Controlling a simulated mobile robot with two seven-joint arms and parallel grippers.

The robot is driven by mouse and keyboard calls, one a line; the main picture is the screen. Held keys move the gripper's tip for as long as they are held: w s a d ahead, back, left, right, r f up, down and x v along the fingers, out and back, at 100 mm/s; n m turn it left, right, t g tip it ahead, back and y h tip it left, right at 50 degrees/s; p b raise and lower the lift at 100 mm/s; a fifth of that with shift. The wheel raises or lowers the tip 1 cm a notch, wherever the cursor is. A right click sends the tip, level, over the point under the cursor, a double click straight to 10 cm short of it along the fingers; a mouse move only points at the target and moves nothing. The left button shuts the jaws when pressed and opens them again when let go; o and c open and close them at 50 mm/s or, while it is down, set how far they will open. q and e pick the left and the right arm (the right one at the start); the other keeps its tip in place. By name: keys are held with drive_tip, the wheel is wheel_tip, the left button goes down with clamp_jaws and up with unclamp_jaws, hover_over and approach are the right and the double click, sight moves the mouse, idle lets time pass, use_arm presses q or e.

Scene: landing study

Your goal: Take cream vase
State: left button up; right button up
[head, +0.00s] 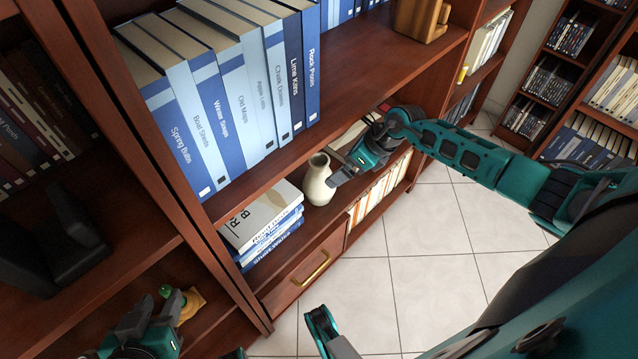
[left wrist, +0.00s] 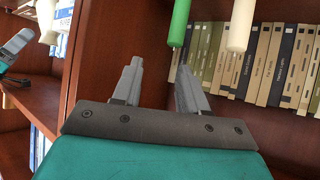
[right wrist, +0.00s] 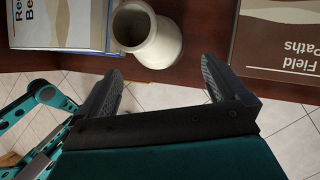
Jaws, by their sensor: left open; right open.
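The cream vase (head: 318,182) stands upright on a middle shelf, beside a stack of lying books. In the right wrist view the vase (right wrist: 146,34) is just beyond my right fingertips (right wrist: 161,66), with its round mouth showing. My right gripper (head: 338,174) is open and empty, close on the right side of the vase; I cannot tell if it touches. My left gripper (head: 152,312) is low at the left, away from the vase. It is open with nothing between its fingers in the left wrist view (left wrist: 158,78).
The lying books (head: 264,222) are close left of the vase, and upright books (head: 378,190) sit below right. The shelf above (head: 345,88) overhangs the vase space. A green-topped object (head: 174,300) is near my left gripper. Tiled floor (head: 430,270) is clear at right.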

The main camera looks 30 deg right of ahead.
sight(323, 171)
drive_tip(key=shift+w+a, duration=0.55)
drive_tip(key=shift+a, duration=0.05)
drive_tip(key=shift+w+a+f, duration=0.1)
drive_tip(key=shift+w+a, duration=0.2)
drive_tip(key=shift+a, duration=0.05)
drive_tip(key=b+x, duration=0.2)
drive_tip(key=x, duration=0.2)
drive_tip(key=shift+a+f, duration=0.15)
drive_tip(key=shift+w+a+f, duration=0.1)
drive_tip(key=shift+w+f, duration=0.05)
drive_tip(key=c, duration=1.2)
use_arm(q)
drive_tip(key=shift+w+d+f, duration=0.2)
drive_tip(key=shift+w+f, duration=0.05)
drive_tip(key=shift+f, duration=0.25)
use_arm(e)
drive_tip(key=shift+c, duration=0.6)
